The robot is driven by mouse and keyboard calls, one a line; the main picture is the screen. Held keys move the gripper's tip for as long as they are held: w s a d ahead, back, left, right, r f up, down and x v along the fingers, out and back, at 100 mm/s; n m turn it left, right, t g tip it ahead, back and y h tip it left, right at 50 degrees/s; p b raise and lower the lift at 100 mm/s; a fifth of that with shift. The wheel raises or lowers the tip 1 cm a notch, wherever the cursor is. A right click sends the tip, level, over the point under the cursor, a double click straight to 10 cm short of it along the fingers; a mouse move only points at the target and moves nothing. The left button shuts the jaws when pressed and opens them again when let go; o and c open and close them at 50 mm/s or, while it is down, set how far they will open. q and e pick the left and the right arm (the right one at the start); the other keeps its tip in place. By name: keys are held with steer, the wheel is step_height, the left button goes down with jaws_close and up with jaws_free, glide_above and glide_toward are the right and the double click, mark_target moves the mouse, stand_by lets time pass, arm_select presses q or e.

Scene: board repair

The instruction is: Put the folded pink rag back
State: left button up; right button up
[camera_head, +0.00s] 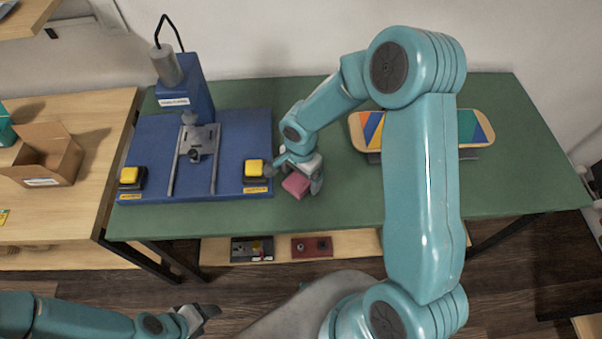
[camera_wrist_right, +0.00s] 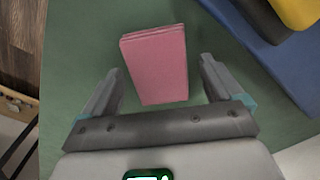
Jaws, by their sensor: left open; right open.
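The folded pink rag (camera_head: 296,185) lies on the green table top, just right of the blue press base. My right gripper (camera_head: 294,183) is over it. In the right wrist view the rag (camera_wrist_right: 157,63) shows as a folded pink block between the two open fingers of the right gripper (camera_wrist_right: 158,80), with a gap on both sides. My left gripper (camera_head: 208,314) is open and empty, low in front of the table and away from the rag.
A blue press (camera_head: 184,91) with yellow buttons stands at the table's left. A skateboard deck (camera_head: 472,127) lies at the right, partly behind my right arm. A shelf (camera_head: 372,245) below holds small trays. A cardboard box (camera_head: 48,157) stands on the left wooden table.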

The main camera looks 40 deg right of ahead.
mark_target(301, 178)
step_height(301, 178, up, 12)
steer(key=shift+b, duration=0.4)
stand_by(0.4)
